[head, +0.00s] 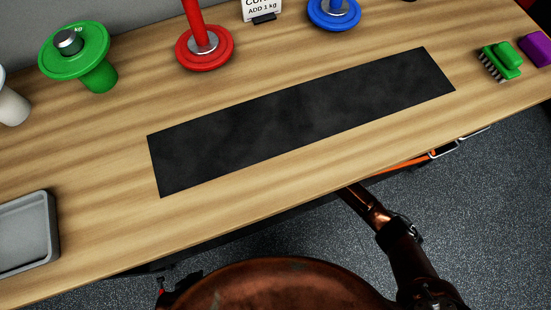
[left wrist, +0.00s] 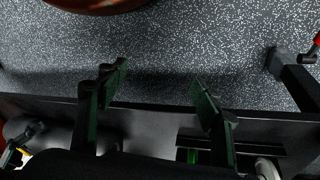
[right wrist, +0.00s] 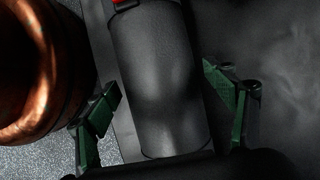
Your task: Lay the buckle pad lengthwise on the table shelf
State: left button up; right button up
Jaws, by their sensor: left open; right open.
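A dark grey cylinder with a red end, possibly the buckle pad (right wrist: 160,85), lies between the fingers of my open right gripper (right wrist: 165,95) in the right wrist view. Gaps show on both sides of it, so it is not gripped. My left gripper (left wrist: 158,92) is open and empty in the left wrist view, over a dark ledge that may be the table shelf (left wrist: 150,122). Neither gripper's fingers can be made out in the head view, where the wooden tabletop hides most of what is below it.
The wooden table (head: 270,190) carries a black mat (head: 300,115), a grey tray (head: 25,235), a green weight stand (head: 75,50), red discs (head: 205,50), a blue disc (head: 335,12) and a green brush (head: 503,58). An orange strip (head: 400,163) and metal loops show under its front edge. Speckled floor lies in front.

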jog(key=p+v, duration=0.2)
jog(key=v, duration=0.4)
jog(key=shift+r, duration=0.2)
pick_arm(q)
jog(key=s+a+r+g+y, duration=0.1)
jog(key=s+a+r+g, duration=0.1)
jog(key=s+a+r, duration=0.1)
notch_tip(320, 180, up, 2)
jog(key=shift+s+a+r, duration=0.25)
jog(key=shift+s+a, duration=0.05)
jog(key=shift+s, duration=0.55)
